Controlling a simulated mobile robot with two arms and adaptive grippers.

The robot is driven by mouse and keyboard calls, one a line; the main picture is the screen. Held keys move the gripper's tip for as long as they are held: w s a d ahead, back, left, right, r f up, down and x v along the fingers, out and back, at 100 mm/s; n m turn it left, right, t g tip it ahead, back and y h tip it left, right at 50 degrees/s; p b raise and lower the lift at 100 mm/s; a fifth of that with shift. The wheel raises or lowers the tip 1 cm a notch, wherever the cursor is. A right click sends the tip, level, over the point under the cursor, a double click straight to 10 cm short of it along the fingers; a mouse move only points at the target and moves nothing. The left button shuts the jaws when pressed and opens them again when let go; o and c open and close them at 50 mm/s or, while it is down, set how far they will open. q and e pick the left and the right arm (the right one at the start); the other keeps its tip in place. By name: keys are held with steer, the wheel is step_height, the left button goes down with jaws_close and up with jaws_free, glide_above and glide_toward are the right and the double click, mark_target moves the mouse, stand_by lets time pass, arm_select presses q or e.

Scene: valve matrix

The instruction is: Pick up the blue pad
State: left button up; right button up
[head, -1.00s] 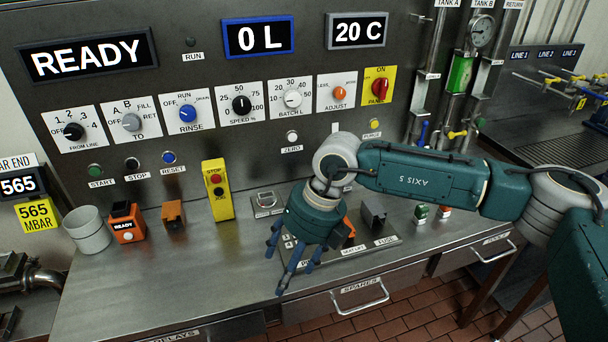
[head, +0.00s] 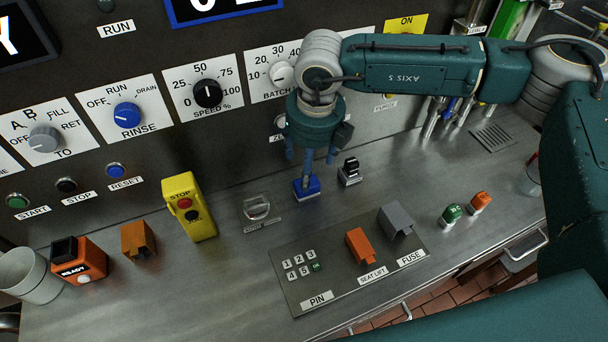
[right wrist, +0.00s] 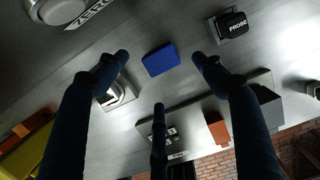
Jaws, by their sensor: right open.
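The blue pad (head: 309,191) lies on the steel counter, below my right gripper in the head view. In the right wrist view the blue pad (right wrist: 161,59) is a small flat block between the upper two fingers. My right gripper (head: 309,164) points down over the pad, with its fingers spread and nothing held. In the right wrist view the gripper (right wrist: 155,75) shows three dark fingers spread around the pad. One finger hides part of the pad in the head view; I cannot tell if it touches. My left gripper is not in view.
A black PROBE block (head: 349,171) stands just right of the pad. A clear-covered switch (head: 257,207) is to its left, and a yellow STOP box (head: 190,206) further left. A keypad plate (head: 300,290) with orange and grey covers lies in front. The control panel rises behind.

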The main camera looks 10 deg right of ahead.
mark_target(314, 189)
step_height(314, 189, down, 2)
steer(key=shift+f+p, duration=0.15)
steer(key=shift+p, duration=0.15)
steer(key=shift+f, duration=0.4)
steer(key=f+p, duration=0.2)
steer(key=f, duration=0.1)
steer(key=w+f+p, duration=0.1)
steer(key=f, duration=0.1)
steer(key=shift+a, duration=0.1)
steer(key=shift+f, duration=0.2)
steer(key=shift+c, duration=1.2)
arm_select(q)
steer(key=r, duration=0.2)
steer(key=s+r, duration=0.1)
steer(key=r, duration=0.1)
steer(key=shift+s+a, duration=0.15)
arm_select(e)
steer(key=c, duration=1.1)
